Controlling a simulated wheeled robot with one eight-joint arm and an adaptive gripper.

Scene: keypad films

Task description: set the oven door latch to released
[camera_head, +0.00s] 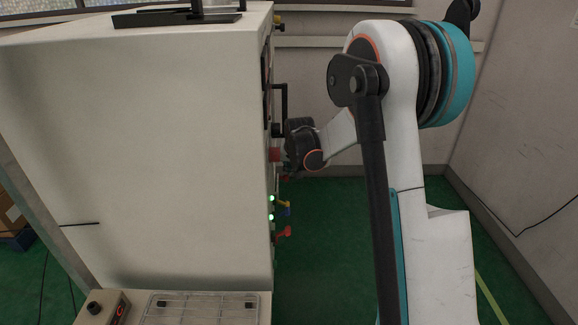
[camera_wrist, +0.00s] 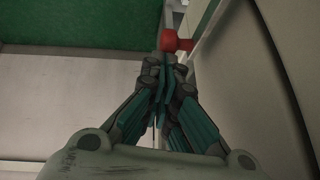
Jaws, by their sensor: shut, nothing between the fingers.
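My gripper (camera_wrist: 163,72) is shut and empty, its fingers together in the wrist view. A red knob (camera_wrist: 174,42) on a short stem stands out from a pale panel just beyond the fingertips. I cannot tell whether they touch. In the head view my gripper (camera_head: 286,160) is at the oven's right-hand face, seen edge-on and mostly hidden by my wrist. A red part (camera_head: 275,155) shows there beside it. I cannot tell for sure which part is the oven door latch, nor its setting.
The large white cabinet (camera_head: 140,160) fills the left. A black bar handle (camera_head: 284,100) stands out above my gripper. Two green lights, a yellow-and-blue lever (camera_head: 285,205) and a red lever (camera_head: 283,232) are below. Green floor (camera_head: 330,250) is open to the right.

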